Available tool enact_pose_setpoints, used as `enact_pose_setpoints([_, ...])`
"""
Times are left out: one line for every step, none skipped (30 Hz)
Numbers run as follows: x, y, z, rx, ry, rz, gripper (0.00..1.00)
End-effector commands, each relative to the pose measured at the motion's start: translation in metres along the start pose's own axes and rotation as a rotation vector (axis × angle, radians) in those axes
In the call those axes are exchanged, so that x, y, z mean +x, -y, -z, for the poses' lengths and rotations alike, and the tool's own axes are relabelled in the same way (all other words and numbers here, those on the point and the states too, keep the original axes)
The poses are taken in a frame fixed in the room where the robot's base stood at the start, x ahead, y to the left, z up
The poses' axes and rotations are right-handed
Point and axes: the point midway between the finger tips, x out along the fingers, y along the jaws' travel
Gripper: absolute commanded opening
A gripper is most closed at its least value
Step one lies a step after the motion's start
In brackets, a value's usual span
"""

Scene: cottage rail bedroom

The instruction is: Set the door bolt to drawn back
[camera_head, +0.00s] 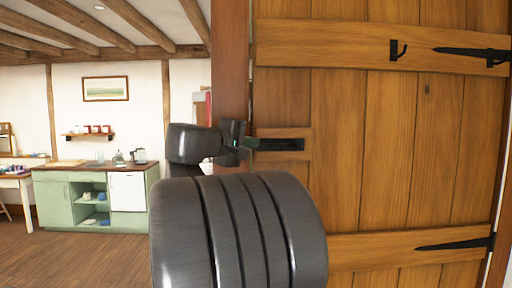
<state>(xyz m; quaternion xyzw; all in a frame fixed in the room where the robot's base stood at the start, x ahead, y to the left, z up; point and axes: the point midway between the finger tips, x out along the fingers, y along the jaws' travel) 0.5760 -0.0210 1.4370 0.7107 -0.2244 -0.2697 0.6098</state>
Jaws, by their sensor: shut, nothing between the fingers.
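The wooden plank door (390,150) fills the right of the head view. A dark bolt (281,145) lies level on a wooden block near the door's left edge, by the brown door post (230,60). My gripper (247,143) is at the left end of the bolt, and its fingers are shut with nothing between them. I cannot tell whether the fingers touch the bolt. My dark arm hides the lower part of the post and some of the door below the bolt.
A black hook (397,50) and black strap hinges (455,244) are on the door. At the left, a green cabinet (57,204) stands against the wall, with a small wall shelf (90,134) above. The wooden floor (80,257) in front of the cabinet is clear.

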Motion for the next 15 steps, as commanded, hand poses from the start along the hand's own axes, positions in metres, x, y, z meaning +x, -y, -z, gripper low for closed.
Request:
enact_pose_setpoints([-0.008,0.002,0.001,0.001,-0.004,0.0,0.0])
enact_pose_setpoints([-0.013,0.002,0.001,0.001,-0.004,0.0,0.0])
enact_pose_setpoints([-0.019,0.002,0.001,0.001,-0.004,0.0,0.0])
enact_pose_setpoints([-0.024,0.002,0.001,0.002,-0.005,0.0,0.0])
enact_pose_setpoints([-0.029,0.002,0.001,0.001,-0.004,0.001,0.0])
enact_pose_setpoints([-0.036,0.002,0.001,0.001,-0.005,0.001,0.0])
enact_pose_setpoints([-0.041,0.002,0.001,0.001,-0.004,0.001,0.0])
enact_pose_setpoints([-0.045,0.002,0.001,0.001,-0.005,0.001,0.0])
enact_pose_setpoints([-0.051,0.002,0.001,0.001,-0.004,0.001,0.0])
enact_pose_setpoints([-0.055,0.002,0.001,0.001,-0.004,0.001,0.0])
enact_pose_setpoints([-0.059,0.001,0.001,0.0,-0.004,0.001,0.0])
enact_pose_setpoints([-0.062,0.001,0.001,0.0,-0.003,0.001,0.0])
enact_pose_setpoints([-0.065,0.001,0.001,0.0,-0.002,0.001,0.0])
enact_pose_setpoints([-0.067,0.001,0.001,0.0,-0.002,0.001,0.0])
enact_pose_setpoints([-0.07,0.001,0.001,0.0,-0.002,0.001,0.0])
